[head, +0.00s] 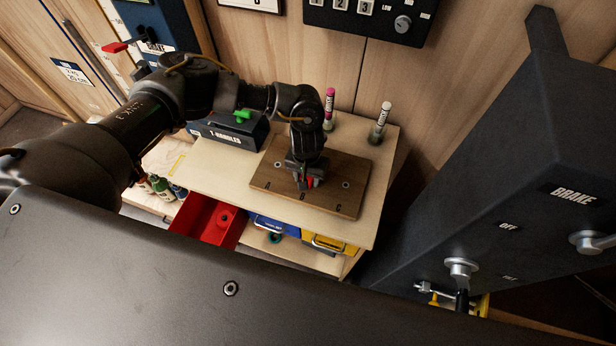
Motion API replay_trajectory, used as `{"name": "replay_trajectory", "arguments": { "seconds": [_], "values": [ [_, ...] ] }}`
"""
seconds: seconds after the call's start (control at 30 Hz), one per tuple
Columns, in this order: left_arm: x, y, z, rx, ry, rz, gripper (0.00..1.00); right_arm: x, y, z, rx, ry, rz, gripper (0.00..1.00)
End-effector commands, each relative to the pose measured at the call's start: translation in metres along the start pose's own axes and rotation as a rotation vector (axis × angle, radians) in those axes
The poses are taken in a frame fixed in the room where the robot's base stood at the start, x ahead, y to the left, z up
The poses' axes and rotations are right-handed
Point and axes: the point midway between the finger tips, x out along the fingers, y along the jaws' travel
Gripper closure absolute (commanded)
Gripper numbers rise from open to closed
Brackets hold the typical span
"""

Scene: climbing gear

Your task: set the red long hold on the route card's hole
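My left gripper (305,184) points down over the brown wooden board (338,199), just above its middle or touching it; I cannot tell which. A small red piece, seemingly the red long hold (311,182), shows between its fingers, which look closed on it. Most of the hold is hidden by the gripper. The board has round metal-rimmed holes, one at its left (277,164) and one at its right (345,185), and dark marks along its front edge. The route card cannot be made out for certain. My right gripper is not in view.
The board lies on a light wooden bench (218,178). A dark T-handles box (232,131) and two markers (329,108) (380,118) stand behind it. An open red drawer (208,218), blue bin (272,226) and yellow bin (328,245) sit below. A dark brake panel (500,170) stands right.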

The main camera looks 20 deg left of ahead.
Motion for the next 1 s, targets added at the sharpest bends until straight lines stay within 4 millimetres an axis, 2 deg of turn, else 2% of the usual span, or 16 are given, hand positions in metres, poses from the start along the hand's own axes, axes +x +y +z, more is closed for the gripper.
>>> {"name": "replay_trajectory", "arguments": {
  "seconds": [0.13,0.17,0.3,0.57,0.7,0.77,1.0],
  "values": [
    [0.004,0.001,0.000,0.001,0.000,0.000,0.85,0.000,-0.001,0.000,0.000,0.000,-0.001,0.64],
    [0.004,0.001,0.000,0.002,0.000,0.000,0.53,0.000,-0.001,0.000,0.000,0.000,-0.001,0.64],
    [0.003,0.001,0.000,0.002,0.000,0.000,0.35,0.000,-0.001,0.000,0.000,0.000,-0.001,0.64],
    [0.003,0.001,0.000,0.002,0.000,0.000,0.35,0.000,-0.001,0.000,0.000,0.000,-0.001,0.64],
    [-0.005,0.001,-0.001,0.002,0.000,0.001,0.35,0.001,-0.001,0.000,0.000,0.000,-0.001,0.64],
    [-0.014,0.002,-0.001,0.003,0.000,0.003,0.35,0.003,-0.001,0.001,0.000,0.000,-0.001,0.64],
    [-0.064,0.002,-0.001,0.004,0.004,0.003,0.35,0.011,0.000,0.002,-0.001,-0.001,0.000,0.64]
  ]
}}
